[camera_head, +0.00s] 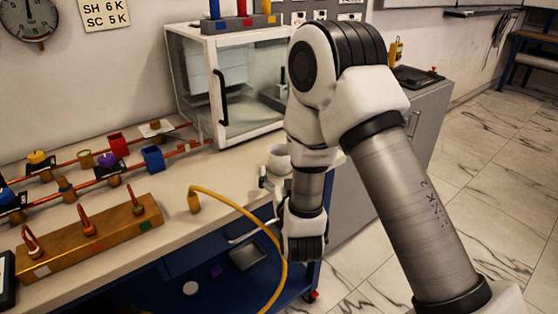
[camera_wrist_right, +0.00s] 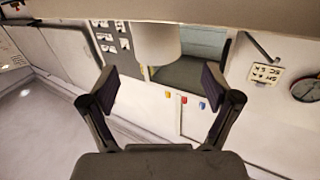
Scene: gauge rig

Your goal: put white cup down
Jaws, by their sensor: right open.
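The white cup (camera_head: 279,157) stands on the bench top near its right front corner, in front of the glass cabinet. My right arm partly covers it in the head view. In the right wrist view, which looks upside down, the cup (camera_wrist_right: 158,42) shows at the top with its base against the bench. My right gripper (camera_wrist_right: 162,88) is open, its two fingers wide apart with nothing between the pads. The cup lies beyond the fingertips, apart from them. In the head view the gripper is mostly hidden by my arm. My left gripper is not in view.
A glass-fronted cabinet (camera_head: 235,90) stands behind the cup. A yellow hose (camera_head: 250,214) curves over the front edge from the bench. A brass manifold (camera_head: 95,238) and red pipes with coloured blocks fill the left. Bare bench top (camera_head: 225,172) lies left of the cup.

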